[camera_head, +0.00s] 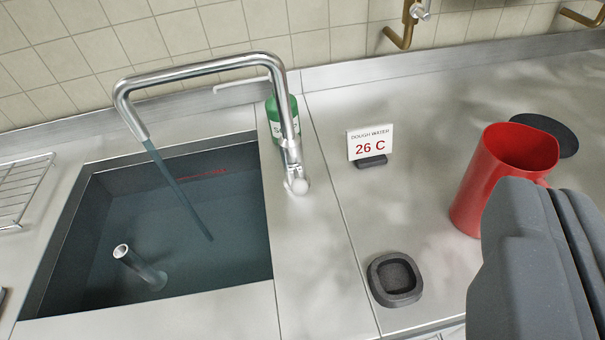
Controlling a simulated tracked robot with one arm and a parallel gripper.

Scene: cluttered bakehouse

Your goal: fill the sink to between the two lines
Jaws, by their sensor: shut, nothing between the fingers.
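The steel sink (57,240) is on the left, with bluish water (215,255) in it. A red line with small marks (203,173) shows on its back wall; I cannot make out a second line or the exact water level against it. The chrome tap (200,67) arches over the sink, and a stream of water (175,185) runs from its spout. Its base has a rounded knob (298,186). An upright steel pipe (138,268) stands in the water, its open top above the surface. My gripper (535,190) is shut and empty at lower right, away from the tap.
A red jug (490,185) stands close behind my gripper, with a dark round disc (548,136) beyond. A "26 C" sign (370,145), a black square holder (394,279) and a green soap bottle (274,121) are on the counter. A wire rack (22,190) is at far left.

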